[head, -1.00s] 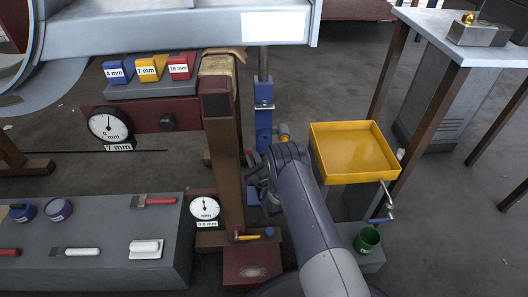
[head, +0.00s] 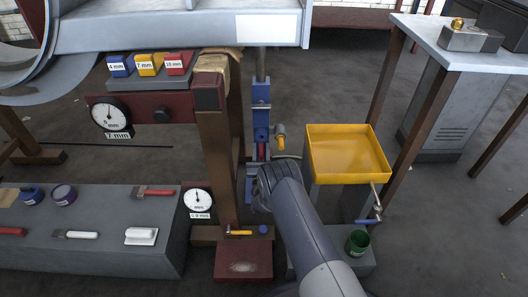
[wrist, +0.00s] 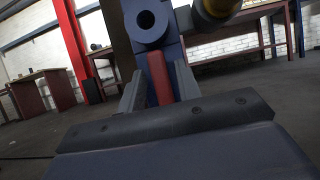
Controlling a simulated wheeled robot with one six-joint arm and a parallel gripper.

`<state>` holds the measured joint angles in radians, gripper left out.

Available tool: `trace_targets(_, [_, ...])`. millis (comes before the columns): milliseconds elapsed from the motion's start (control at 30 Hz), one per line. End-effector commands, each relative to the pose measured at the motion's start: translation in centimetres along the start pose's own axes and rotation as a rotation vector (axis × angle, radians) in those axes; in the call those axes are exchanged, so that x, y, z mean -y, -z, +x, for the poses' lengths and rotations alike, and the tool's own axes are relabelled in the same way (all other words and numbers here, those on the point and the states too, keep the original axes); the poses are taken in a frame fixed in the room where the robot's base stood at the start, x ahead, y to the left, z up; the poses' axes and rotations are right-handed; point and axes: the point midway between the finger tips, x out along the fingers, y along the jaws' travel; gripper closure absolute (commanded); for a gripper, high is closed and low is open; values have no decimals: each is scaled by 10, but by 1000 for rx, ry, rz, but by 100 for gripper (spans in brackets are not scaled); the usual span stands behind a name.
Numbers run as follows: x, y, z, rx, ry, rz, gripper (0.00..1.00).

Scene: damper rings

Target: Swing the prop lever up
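The blue upright prop (head: 261,122) stands right of the brown post in the head view, with a yellow-ended fitting (head: 280,143) beside it. A red bar, which looks like the prop lever (wrist: 159,80), stands upright against the blue prop in the wrist view, below a blue round boss (wrist: 149,27). My gripper (wrist: 160,95) has its grey fingers on either side of the red bar, close to it. Whether they press on it I cannot tell.
A yellow tray (head: 347,170) on a grey stand is close right of my arm, with a crank (head: 372,212) and green cup (head: 357,243) below. The brown post (head: 217,170) and gauge (head: 198,201) are left. A grey bench (head: 90,260) holds brushes and tins.

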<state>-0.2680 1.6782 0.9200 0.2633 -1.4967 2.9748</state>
Motion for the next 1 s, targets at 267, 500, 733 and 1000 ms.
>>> trace_targets(267, [0, 0, 0, 0, -1, -2, 60])
trace_targets(500, [0, 0, -4, 0, -2, -3, 60])
trace_targets(733, [0, 0, -13, -1, -2, -3, 60])
trace_targets(1000, [0, 0, -20, 0, -1, -3, 60])
